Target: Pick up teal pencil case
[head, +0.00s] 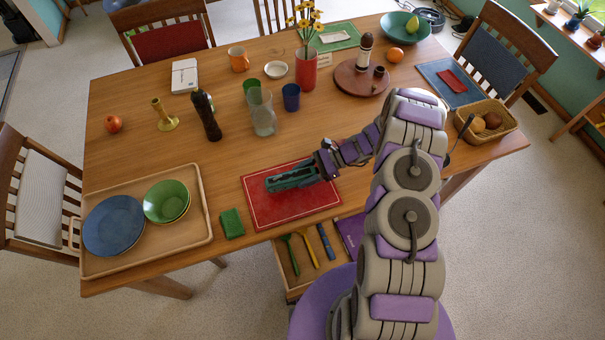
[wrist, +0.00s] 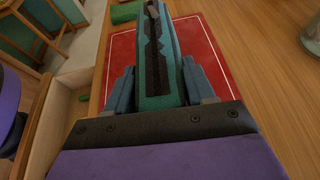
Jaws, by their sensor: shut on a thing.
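The teal pencil case (head: 289,179) is a long dark teal pouch with a black strip along its top. It is over the red placemat (head: 262,212) near the table's front edge; I cannot tell whether it touches the mat. My gripper (head: 316,169) is shut on its right end in the head view. In the wrist view the case (wrist: 176,68) extends forward between the two fingers of my gripper (wrist: 158,88), with the red placemat (wrist: 119,62) beneath. The fingers hide the sides of its near end.
A green folded cloth (head: 232,223) lies left of the mat. A wooden tray (head: 198,233) with a blue plate and green bowls is further left. An open drawer (head: 287,262) holds several utensils below the edge. A clear glass (head: 262,117) stands behind the mat.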

